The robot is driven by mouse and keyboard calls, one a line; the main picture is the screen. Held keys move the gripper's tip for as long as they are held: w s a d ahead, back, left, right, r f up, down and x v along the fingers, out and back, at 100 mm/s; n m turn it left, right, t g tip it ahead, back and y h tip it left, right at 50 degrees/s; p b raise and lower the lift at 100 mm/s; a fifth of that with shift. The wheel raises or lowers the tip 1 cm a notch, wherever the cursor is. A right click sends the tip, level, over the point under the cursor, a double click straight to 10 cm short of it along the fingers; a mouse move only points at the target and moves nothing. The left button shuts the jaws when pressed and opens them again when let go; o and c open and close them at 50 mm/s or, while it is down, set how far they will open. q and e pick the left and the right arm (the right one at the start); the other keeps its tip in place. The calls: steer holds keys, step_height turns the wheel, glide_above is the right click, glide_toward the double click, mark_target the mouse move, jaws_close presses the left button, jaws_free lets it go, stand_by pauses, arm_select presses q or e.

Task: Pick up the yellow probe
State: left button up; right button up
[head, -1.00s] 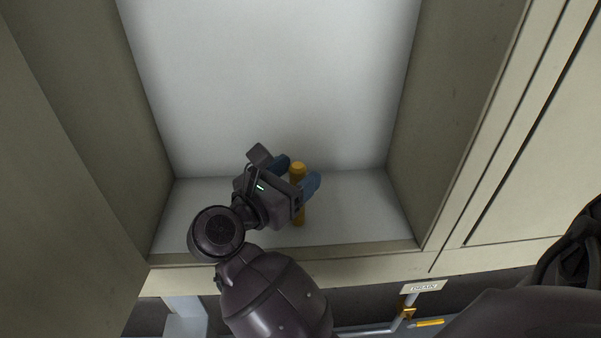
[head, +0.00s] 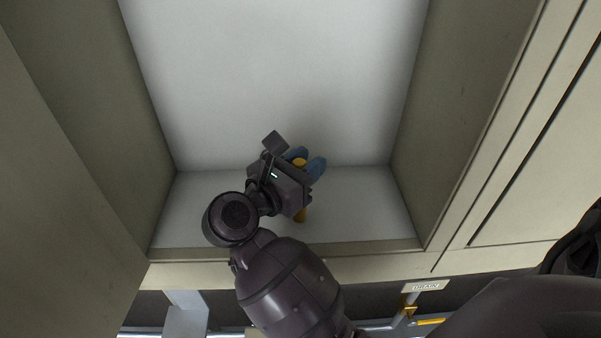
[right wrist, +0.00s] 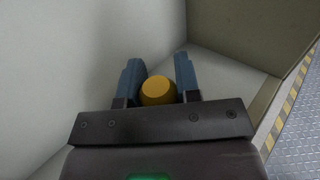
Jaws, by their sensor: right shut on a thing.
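The yellow probe (head: 301,215) stands upright on the white floor of an open cabinet compartment in the head view. My right gripper (head: 307,162) is shut on the probe, with one blue finger on each side. In the right wrist view, the probe's round yellow end (right wrist: 158,92) sits between the two fingers. The probe's middle is hidden by my gripper in the head view. My left gripper is not in view.
The compartment has a white back wall (head: 280,70) and beige side walls (head: 455,100). A raised front sill (head: 390,250) runs along the opening. A beige panel (head: 60,170) stands at left. Below the sill are a pipe and a small label plate (head: 425,286).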

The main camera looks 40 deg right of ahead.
arm_select(q)
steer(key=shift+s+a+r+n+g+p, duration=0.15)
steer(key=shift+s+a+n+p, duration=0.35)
steer(key=shift+p, duration=0.9)
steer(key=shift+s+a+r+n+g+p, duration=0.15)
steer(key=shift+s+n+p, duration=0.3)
steer(key=shift+p, duration=0.95)
arm_select(e)
step_height(320, 180, up, 20)
arm_select(q)
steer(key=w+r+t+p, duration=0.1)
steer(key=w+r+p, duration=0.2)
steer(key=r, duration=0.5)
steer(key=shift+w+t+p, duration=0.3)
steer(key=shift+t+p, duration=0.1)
steer(key=shift+p, duration=0.3)
arm_select(e)
step_height(320, 180, up, 10)
